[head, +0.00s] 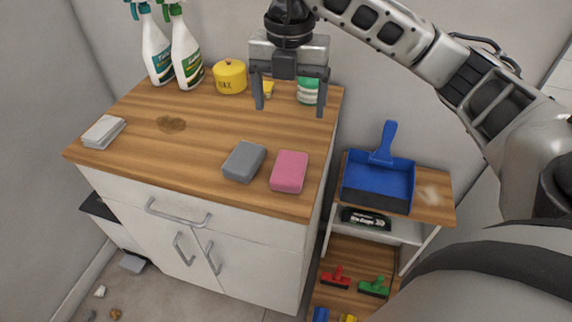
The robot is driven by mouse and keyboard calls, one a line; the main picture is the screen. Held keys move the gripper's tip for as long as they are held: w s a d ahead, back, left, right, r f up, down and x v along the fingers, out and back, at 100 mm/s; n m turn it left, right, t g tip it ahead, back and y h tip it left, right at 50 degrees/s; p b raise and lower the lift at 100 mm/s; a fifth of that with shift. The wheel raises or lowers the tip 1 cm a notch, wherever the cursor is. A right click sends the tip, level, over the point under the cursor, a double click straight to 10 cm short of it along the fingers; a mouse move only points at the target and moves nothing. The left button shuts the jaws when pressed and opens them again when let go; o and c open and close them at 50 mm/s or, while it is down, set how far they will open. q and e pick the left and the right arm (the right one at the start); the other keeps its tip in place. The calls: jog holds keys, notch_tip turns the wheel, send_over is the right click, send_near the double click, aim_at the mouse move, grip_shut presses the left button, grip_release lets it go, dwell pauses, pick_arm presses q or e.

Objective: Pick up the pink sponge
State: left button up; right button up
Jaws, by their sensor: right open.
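The pink sponge (289,171) lies flat near the front right corner of the wooden counter top. A grey sponge (244,161) lies just left of it, with a narrow gap between them. My right gripper (289,108) points down over the back right part of the counter, behind the pink sponge and above it. Its two fingers are spread apart, with nothing between them. My left gripper is not in view.
A yellow wax tin (231,78), two spray bottles (186,58) and a green-and-white container (308,91) stand along the back. A folded white cloth (104,132) lies at left. A blue dustpan (378,182) sits on the lower shelf unit at right.

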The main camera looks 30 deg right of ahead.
send_over(290, 165)
notch_tip(290, 165, down, 9)
jog(key=shift+w+a+f, duration=0.1)
jog(key=shift+f+p, duration=0.5)
jog(key=shift+f, duration=2.25)
jog(key=shift+c, duration=0.3)
jog(key=c, duration=1)
